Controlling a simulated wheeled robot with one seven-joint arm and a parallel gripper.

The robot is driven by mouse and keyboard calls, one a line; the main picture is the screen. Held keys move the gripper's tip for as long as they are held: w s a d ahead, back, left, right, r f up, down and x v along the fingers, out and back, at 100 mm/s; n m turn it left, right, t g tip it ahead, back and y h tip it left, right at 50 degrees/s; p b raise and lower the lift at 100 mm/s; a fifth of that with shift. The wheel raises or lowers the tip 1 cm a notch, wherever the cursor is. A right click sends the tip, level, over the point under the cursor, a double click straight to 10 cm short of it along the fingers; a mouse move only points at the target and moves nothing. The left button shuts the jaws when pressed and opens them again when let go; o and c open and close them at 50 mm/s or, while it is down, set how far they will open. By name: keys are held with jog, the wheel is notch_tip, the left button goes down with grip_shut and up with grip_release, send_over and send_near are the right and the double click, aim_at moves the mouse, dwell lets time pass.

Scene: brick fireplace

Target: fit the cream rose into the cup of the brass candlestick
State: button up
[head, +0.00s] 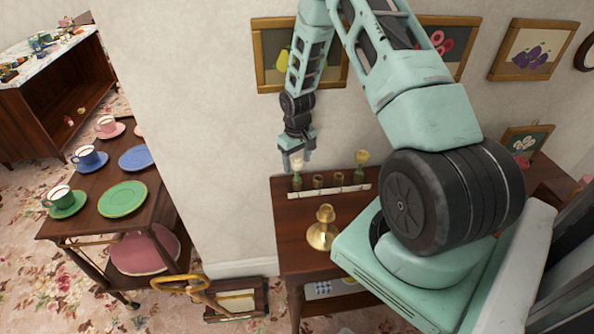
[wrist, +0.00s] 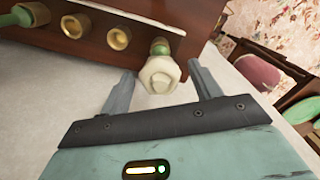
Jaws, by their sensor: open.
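The cream rose (head: 297,166) stands on a green stem at the left end of a pale rack on the dark wooden table. In the wrist view the cream rose (wrist: 159,75) shows its pale faceted head between the two fingers, with its green stem behind. My gripper (head: 296,158) is open above and around the rose head; in the wrist view my gripper (wrist: 163,82) shows a gap on each side of it. The brass candlestick (head: 322,233) stands upright on the table in front of the rack, clear of the gripper.
The rack (head: 328,188) holds brass cups (wrist: 118,38) in its middle and a yellowish flower (head: 362,157) at its right end. Framed pictures hang on the wall behind. A cart (head: 160,205) with plates and cups stands at left.

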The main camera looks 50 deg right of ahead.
jog(key=c, duration=0.8)
jog(key=shift+r+p, duration=1.1)
jog(key=shift+r, duration=0.5)
jog(key=shift+r+p, duration=0.65)
jog(key=shift+r, duration=0.35)
